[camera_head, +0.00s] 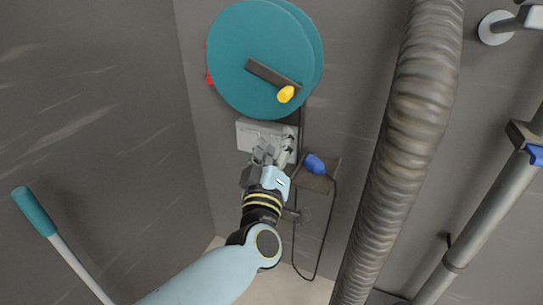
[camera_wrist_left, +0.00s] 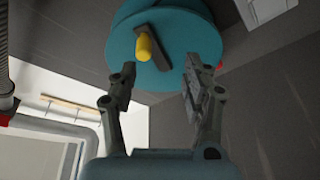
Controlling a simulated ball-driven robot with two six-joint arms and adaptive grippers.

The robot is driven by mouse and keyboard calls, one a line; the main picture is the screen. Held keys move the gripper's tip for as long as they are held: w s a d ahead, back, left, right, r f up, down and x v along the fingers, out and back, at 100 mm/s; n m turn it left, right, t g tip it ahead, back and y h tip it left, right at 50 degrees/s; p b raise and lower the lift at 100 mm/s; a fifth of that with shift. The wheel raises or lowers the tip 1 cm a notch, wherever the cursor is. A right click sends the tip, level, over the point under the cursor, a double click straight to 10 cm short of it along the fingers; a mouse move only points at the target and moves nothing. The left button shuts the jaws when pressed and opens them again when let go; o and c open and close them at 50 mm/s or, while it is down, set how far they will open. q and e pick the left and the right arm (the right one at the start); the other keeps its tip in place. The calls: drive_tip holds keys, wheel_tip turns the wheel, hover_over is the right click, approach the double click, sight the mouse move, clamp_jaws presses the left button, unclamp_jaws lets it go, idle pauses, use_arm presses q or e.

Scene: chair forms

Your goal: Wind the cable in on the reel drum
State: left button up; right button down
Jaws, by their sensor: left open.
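The teal reel drum (camera_head: 250,50) is mounted on the grey wall at the top of the head view. A dark crank arm (camera_head: 270,73) crosses its face and ends in a yellow knob (camera_head: 286,94). In the left wrist view the drum (camera_wrist_left: 190,40) and the yellow knob (camera_wrist_left: 144,46) lie beyond the fingertips. My left gripper (camera_head: 270,146) is open and empty, below the drum and apart from the knob. The dark cable (camera_head: 325,225) hangs in a loop right of my left arm, near a blue piece (camera_head: 314,163). My right gripper is not in view.
A light grey box (camera_head: 250,133) sits on the wall under the drum, partly behind my left gripper. A thick ribbed hose (camera_head: 405,130) runs down the right side. A teal-ended bar (camera_head: 35,212) stands at the lower left. Bare wall lies left of the drum.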

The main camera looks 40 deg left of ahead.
use_arm(q)
drive_tip(key=shift+s+f+m+h, duration=0.2)
drive_tip(key=shift+s+f+m, duration=0.1)
drive_tip(key=shift+f, duration=0.3)
drive_tip(key=shift+s+f+m+h, duration=0.2)
drive_tip(key=shift+s+f, duration=0.05)
drive_tip(key=shift+f, duration=0.35)
